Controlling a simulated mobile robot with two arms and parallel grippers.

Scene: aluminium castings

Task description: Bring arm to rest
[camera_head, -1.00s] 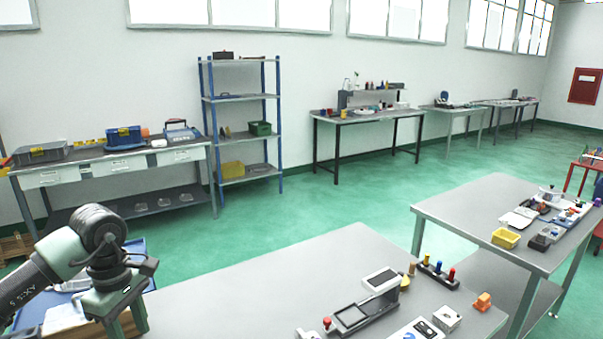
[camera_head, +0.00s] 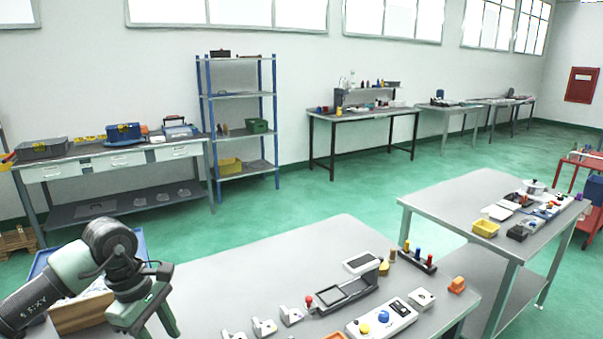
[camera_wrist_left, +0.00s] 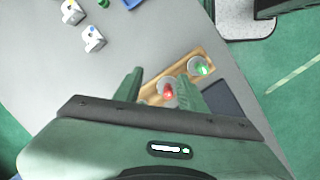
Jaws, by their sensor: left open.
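My left arm comes in from the lower left of the head view. Its gripper (camera_head: 150,327) hangs beside the left edge of the near grey table (camera_head: 230,275), partly cut off by the frame. In the left wrist view the two fingers (camera_wrist_left: 163,82) are apart, with nothing held between them. Beyond and below them lies a wooden tray (camera_wrist_left: 208,55) with two round cups, one with a red thing (camera_wrist_left: 168,93) and one with a green thing (camera_wrist_left: 201,69). I cannot tell how far below the fingers it is. My right gripper is not in view.
Several pale castings (camera_head: 264,327), a grey fixture (camera_head: 345,293) and a button box (camera_head: 382,318) stand on the near table's front and right. A wooden box (camera_head: 82,312) is by my left arm. A second table (camera_head: 455,200) stands right. Green floor (camera_head: 300,210) lies open behind.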

